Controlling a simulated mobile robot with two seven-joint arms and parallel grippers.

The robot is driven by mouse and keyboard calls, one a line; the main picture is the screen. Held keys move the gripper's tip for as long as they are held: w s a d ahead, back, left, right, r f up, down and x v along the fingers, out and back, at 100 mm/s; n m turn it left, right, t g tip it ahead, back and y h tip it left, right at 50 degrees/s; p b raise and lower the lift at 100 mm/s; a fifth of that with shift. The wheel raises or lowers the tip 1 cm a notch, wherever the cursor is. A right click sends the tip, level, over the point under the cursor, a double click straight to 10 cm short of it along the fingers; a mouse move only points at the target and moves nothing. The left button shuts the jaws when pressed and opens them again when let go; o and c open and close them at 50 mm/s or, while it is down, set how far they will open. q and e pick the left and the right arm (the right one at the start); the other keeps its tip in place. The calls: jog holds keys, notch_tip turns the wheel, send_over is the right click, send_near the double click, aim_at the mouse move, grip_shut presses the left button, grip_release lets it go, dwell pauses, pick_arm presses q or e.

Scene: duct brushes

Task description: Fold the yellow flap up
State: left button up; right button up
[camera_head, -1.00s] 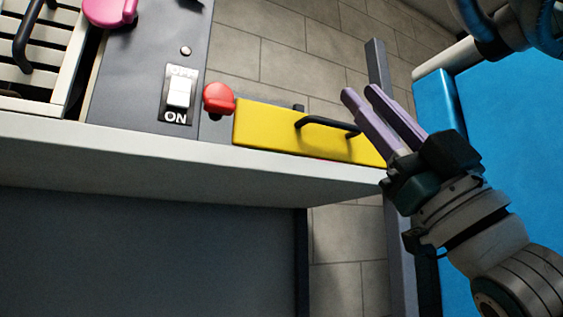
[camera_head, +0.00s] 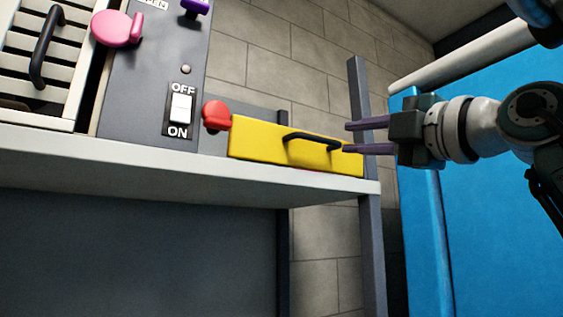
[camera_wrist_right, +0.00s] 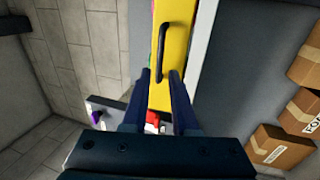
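The yellow flap (camera_head: 262,141) lies low along the white ledge, to the right of the switch panel. It has a black bar handle (camera_head: 312,138). My right gripper (camera_head: 347,138) is at the flap's right end, fingers pointing left towards the handle. Its two fingers are apart with nothing gripped between them. I cannot tell whether the lower finger touches the flap. In the right wrist view, the flap (camera_wrist_right: 158,97) and its handle (camera_wrist_right: 163,50) show beyond and between the open fingers (camera_wrist_right: 160,76). My left gripper is not in view.
A red knob (camera_head: 215,115) sits at the flap's left end. The switch (camera_head: 180,108), pink knob (camera_head: 117,29) and slatted panel (camera_head: 45,60) are further left. A grey post (camera_head: 358,90) and a blue panel (camera_head: 485,190) stand right. Cardboard boxes (camera_wrist_right: 300,110) show in the wrist view.

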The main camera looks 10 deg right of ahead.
aim_at(322, 139)
jog(key=p+x, duration=0.4)
jog(key=x, duration=0.4)
jog(key=shift+a+r, duration=0.1)
jog(key=shift+w+a+p, duration=0.15)
jog(key=shift+w+p, duration=0.2)
jog(key=shift+w, duration=0.1)
jog(key=shift+c, duration=0.3)
grip_shut()
dwell(0.5)
